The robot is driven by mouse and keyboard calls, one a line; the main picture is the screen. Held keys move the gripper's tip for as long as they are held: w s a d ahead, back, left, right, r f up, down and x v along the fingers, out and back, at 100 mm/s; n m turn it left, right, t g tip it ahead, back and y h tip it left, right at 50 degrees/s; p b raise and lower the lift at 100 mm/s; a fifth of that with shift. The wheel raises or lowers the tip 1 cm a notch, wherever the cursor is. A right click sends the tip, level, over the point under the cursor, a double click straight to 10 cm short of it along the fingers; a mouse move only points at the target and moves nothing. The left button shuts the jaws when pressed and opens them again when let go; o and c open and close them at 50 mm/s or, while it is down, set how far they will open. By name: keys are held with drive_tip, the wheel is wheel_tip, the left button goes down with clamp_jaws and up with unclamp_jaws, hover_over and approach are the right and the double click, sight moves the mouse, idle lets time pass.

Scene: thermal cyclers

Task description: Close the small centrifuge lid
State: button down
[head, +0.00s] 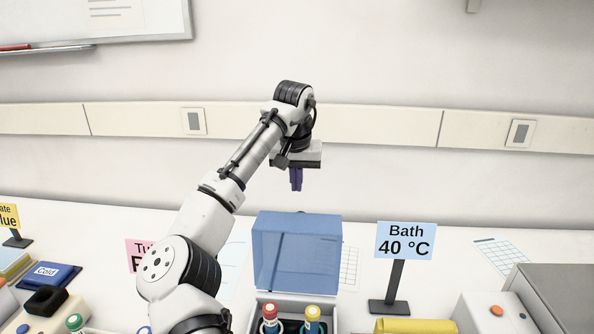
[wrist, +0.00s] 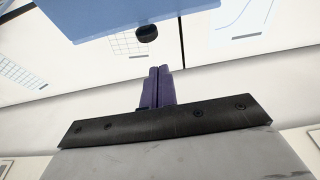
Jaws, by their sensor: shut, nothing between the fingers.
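The small centrifuge (head: 257,309) is a pale box at the bottom centre of the head view, cut off by the frame edge. Its translucent blue lid (head: 297,250) stands up, open, at the back of the box. Two tubes with a red and a yellow cap show in the opening. My gripper (head: 296,186) has purple fingers pointing down and appears above the lid's top edge, apart from it. In the wrist view the fingers (wrist: 158,72) are together and empty. The blue lid (wrist: 80,28) fills the upper left there, with a dark round knob (wrist: 146,33) at its edge.
A "Bath 40 °C" sign (head: 404,241) on a dark stand is right of the lid. A yellow roll-like object (head: 415,326) and a grey box (head: 555,295) lie at the right. A pink sign (head: 142,254) is partly behind my arm. A blue "Cold" block (head: 48,273) is at left.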

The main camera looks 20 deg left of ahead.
drive_tip(key=f, duration=0.1)
drive_tip(key=s+f+p, duration=0.1)
drive_tip(key=s+f, duration=0.1)
drive_tip(key=f, duration=0.1)
drive_tip(key=shift+d+f, duration=0.1)
drive_tip(key=shift+d, duration=0.2)
drive_tip(key=shift+s+d+p, duration=0.15)
drive_tip(key=shift+s+p, duration=0.15)
drive_tip(key=shift+s, duration=0.1)
